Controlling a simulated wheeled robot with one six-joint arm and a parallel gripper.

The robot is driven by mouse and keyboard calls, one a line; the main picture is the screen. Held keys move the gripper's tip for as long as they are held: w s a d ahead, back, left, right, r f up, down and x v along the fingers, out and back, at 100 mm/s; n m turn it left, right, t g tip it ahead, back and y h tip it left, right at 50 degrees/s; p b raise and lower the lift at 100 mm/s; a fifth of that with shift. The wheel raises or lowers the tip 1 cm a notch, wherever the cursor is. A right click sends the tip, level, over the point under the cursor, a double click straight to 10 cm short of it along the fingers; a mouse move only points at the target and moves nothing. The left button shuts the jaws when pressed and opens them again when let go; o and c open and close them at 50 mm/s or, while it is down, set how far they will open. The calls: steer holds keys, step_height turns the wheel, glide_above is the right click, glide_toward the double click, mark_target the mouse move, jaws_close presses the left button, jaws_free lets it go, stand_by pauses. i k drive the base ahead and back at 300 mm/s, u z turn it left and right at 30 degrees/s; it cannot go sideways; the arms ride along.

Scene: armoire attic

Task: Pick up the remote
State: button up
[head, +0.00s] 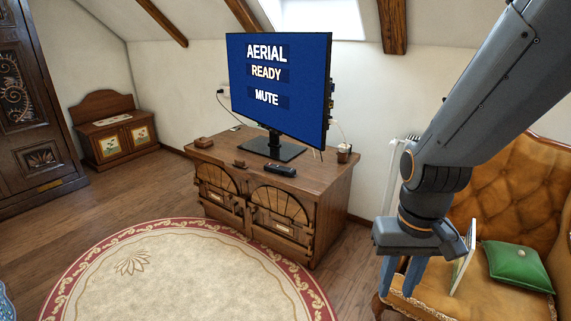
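The remote (280,170) is a small dark bar. It lies on the top of the wooden cabinet (330,177), near its front right part, in front of the television's stand. My gripper (401,278) hangs at the right of the head view, fingers pointing down, in front of the armchair and well to the right of the remote. Two blue-grey fingers show with a gap between them, and nothing is seen held. The finger ends overlap the chair's front edge in the picture.
A television (279,85) stands on the cabinet behind the remote. A dark mug (344,153) and small wooden boxes (204,142) are also on top. A tan armchair (520,215) with a green cushion (518,264) is at right. A round rug (180,275) covers open floor.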

mark_target(280, 170)
steer(key=u, duration=0.75)
steer(key=i, duration=1.3)
steer(key=u, duration=0.4)
steer(key=i, duration=1.7)
steer(key=z, duration=0.55)
